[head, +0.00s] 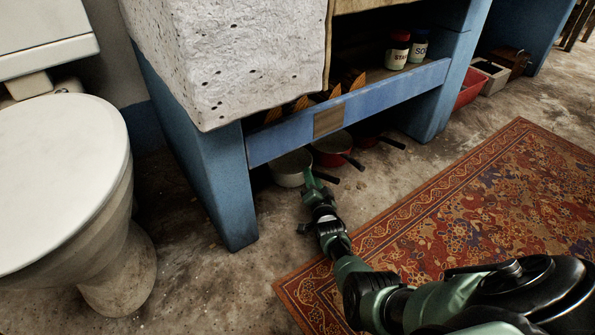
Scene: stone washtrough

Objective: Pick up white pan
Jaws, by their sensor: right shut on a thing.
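The white pan (288,172) stands on the floor under the blue washtrough stand, just behind its front left leg. Its dark handle (325,177) points right and towards me. My right gripper (314,184) reaches in low from the right, at the pan's right side where the handle joins. It is shut on the white pan, though the fingertips are small and the exact contact is hard to see. My left gripper is not in view.
A red pan (334,150) stands close to the right, its handle sticking out. The blue stand's rail (380,103) hangs above the pans, and its leg (215,190) is at the left. A toilet (65,185) stands left. The patterned rug (470,200) lies right.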

